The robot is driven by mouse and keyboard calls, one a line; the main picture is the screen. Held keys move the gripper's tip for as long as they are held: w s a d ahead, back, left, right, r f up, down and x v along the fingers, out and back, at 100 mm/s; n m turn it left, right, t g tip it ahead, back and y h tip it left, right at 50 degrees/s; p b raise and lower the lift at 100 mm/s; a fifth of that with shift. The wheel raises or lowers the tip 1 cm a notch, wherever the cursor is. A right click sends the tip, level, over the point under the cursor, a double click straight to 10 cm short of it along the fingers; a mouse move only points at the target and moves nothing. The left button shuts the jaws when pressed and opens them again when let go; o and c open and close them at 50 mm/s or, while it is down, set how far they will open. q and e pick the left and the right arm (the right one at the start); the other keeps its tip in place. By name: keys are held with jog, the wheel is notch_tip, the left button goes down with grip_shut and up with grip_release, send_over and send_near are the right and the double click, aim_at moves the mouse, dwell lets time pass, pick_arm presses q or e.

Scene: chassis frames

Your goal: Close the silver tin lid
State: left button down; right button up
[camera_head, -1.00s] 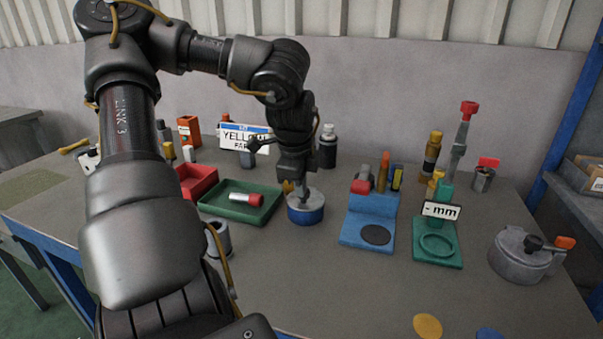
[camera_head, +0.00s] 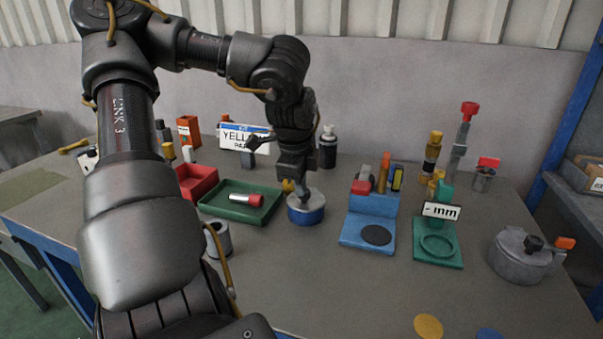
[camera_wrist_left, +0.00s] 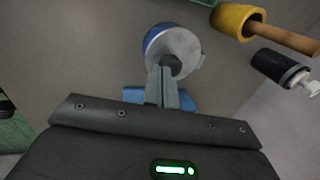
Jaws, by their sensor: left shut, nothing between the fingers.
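A round tin (camera_head: 306,216) with a blue side and a silver-grey lid (camera_head: 315,196) stands on the table in the head view. In the left wrist view the lid (camera_wrist_left: 185,47) shows as a grey disc with a dark knob (camera_wrist_left: 172,64), and blue shows along its left edge. My left gripper (camera_head: 301,198) is over the tin, pointing down, shut and empty. Its fingertips (camera_wrist_left: 163,74) are at the knob in the wrist view; whether they touch it I cannot tell. The fingers hide part of the lid. My right gripper is not in view.
A green tray (camera_head: 222,207) with a red-and-white cylinder is left of the tin. A blue stand (camera_head: 368,232) and a green stand (camera_head: 437,252) are to its right. A grey lidded pot (camera_head: 518,262) is at far right. The table in front of the tin is clear.

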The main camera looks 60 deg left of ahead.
pick_arm(q)
jog(key=s+d+r, duration=0.5)
jog(key=s+r, duration=0.2)
jog(key=r, duration=0.1)
jog(key=shift+d, duration=0.35)
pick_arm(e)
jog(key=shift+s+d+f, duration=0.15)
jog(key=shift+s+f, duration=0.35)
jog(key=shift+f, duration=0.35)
pick_arm(q)
jog(key=shift+w, duration=0.1)
